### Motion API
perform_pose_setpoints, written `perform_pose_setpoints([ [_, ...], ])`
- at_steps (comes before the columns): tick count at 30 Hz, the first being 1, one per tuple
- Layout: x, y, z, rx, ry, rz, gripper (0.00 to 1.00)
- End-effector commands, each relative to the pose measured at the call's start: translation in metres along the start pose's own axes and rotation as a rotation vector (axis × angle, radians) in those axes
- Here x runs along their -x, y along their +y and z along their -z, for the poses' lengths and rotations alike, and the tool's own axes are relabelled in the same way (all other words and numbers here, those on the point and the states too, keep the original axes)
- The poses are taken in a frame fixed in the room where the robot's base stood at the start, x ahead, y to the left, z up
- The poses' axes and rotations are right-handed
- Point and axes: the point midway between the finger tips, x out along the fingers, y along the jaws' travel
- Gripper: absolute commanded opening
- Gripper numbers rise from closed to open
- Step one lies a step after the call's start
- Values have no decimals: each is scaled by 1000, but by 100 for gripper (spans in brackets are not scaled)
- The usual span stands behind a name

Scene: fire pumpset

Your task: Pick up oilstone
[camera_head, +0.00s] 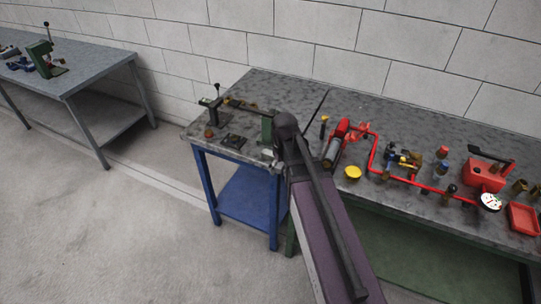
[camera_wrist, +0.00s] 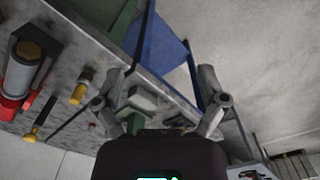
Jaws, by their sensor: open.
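A small pale grey-green block (camera_wrist: 142,98), which looks like the oilstone though I cannot be sure, lies on the grey worktop close to its edge in the wrist view. It seems to be the pale piece (camera_head: 268,153) near the front edge of the blue-legged table in the head view. My gripper (camera_wrist: 161,76) is open and empty, its two fingers spread to either side of the block's place in the wrist view. The gap between fingers and block is hard to judge. In the head view my arm hides the gripper.
The blue-legged table (camera_head: 252,193) also carries a green upright part (camera_head: 267,128), a dark flat item (camera_head: 232,141) and other tools. To the right, a bench holds red piping (camera_head: 373,155), a yellow disc (camera_head: 353,172) and a red tray (camera_head: 523,218). The floor in front is clear.

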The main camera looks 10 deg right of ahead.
Motion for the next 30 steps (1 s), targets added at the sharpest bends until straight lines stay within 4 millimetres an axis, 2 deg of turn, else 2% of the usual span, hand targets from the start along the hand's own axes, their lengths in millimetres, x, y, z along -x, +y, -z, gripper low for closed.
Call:
perform_pose_setpoints([
  [1, 2, 8, 27, 52, 0, 0, 91],
  [3, 4, 14, 51, 131, 0, 0, 91],
  [12, 9, 41, 148, 459, 1, 1, 91],
  [15, 10, 48, 172, 547, 1, 1, 91],
  [21, 11, 55, 196, 649, 1, 1, 91],
  [30, 11, 55, 198, 665, 1, 1, 91],
])
